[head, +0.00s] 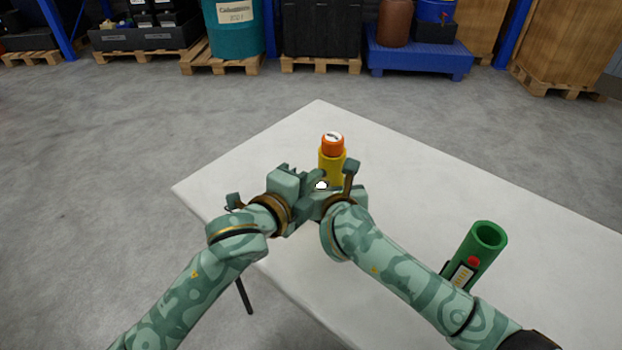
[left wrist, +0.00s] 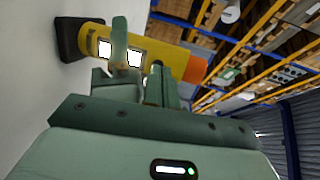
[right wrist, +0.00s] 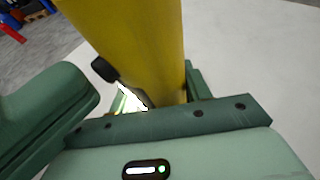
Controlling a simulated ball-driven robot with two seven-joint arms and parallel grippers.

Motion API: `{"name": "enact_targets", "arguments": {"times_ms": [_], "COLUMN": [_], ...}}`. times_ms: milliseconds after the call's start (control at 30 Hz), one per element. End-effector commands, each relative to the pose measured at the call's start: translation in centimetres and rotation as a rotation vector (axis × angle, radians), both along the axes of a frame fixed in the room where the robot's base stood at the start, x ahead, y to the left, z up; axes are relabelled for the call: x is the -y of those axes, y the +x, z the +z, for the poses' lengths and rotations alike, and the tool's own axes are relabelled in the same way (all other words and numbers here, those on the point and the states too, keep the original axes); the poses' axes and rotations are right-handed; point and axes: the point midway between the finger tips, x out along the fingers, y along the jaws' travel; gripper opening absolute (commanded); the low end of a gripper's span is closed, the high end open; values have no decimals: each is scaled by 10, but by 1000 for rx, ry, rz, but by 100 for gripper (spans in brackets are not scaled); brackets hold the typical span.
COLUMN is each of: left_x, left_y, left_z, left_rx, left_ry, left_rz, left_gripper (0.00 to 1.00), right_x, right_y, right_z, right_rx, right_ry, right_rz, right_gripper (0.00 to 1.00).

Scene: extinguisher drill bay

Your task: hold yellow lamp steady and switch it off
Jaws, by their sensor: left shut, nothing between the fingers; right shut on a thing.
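The yellow lamp (head: 331,158) stands upright on the white table, with an orange cap on top. It shows sideways in the left wrist view (left wrist: 160,55), with a black base at the table and bright white lit windows. My right gripper (head: 337,182) is shut around its yellow body, which fills the right wrist view (right wrist: 140,45). A small black knob (right wrist: 105,69) sticks out of the body beside a lit window. My left gripper (head: 312,181) is shut and empty, close beside the lamp's near left side. Whether it touches the knob is hidden.
A green tube-shaped holder (head: 480,250) with a red button stands on the white table (head: 420,185) at the right. The table is clear behind the lamp. Pallets, a teal drum (head: 232,35) and crates stand far back on the floor.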

Motion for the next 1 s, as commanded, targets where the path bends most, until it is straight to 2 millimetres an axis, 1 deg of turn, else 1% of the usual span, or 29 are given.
{"name": "enact_targets", "arguments": {"times_ms": [300,367,500,733,867,967,1000], "left_x": [1,2,10,10,8,3,0], "left_y": [1,4,16,16,14,4,-1], "left_z": [0,0,1,0,0,2,4], "left_rx": [0,0,1,-1,-1,-2,-1], "left_ry": [0,0,0,0,1,1,0], "left_rz": [0,0,-1,0,1,0,-1], "left_gripper": [0,0,0,0,0,0,0], "right_x": [0,0,0,-2,-3,-3,-3], "right_y": [0,0,0,-2,-2,-2,-2], "right_z": [-1,-1,0,-1,-2,-2,-2], "right_rx": [-1,-1,-1,-2,-3,-4,-4], "right_ry": [1,1,0,1,1,2,2], "right_rz": [0,0,0,5,7,6,6], "right_gripper": [9,9,8,9,9,9,9]}}
